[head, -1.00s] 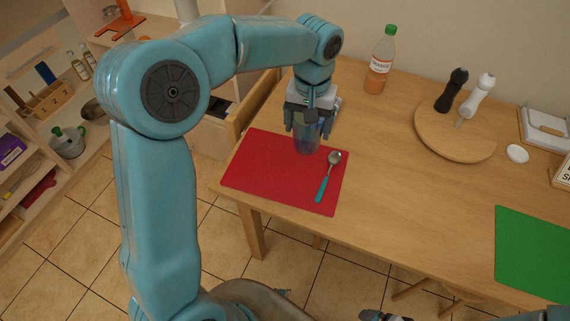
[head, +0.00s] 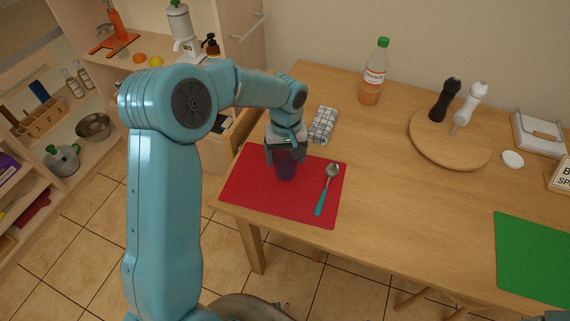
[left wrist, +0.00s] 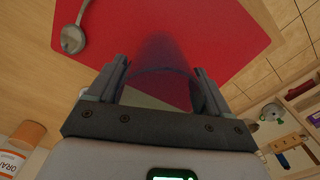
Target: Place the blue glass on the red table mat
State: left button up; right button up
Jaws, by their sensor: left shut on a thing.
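The blue glass (head: 286,167) is translucent and looks dark purple against the red table mat (head: 250,190). My left gripper (head: 285,155) is shut on the glass from above and holds it over the mat's upper middle. I cannot tell whether its base touches the mat. In the left wrist view the glass (left wrist: 160,62) stands between the two fingers, with the red mat (left wrist: 225,30) behind it. A spoon with a teal handle (head: 326,190) lies on the mat's right part, right of the glass. My right gripper does not show.
A folded checked cloth (head: 322,125) lies just behind the mat. An orange drink bottle (head: 375,73) and a round board (head: 450,138) with two mills stand farther back. A green mat (head: 535,260) lies at the right. The table between the mats is clear.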

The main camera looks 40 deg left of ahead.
pick_arm(q)
jog(key=shift+f, duration=1.9)
jog(key=shift+s, duration=0.1)
jog(key=shift+f, duration=0.1)
jog(key=o, duration=1.1)
jog(key=shift+r, duration=0.3)
notch_tip(320, 180, up, 12)
jog(key=shift+f, duration=0.15)
jog(key=shift+s, duration=0.1)
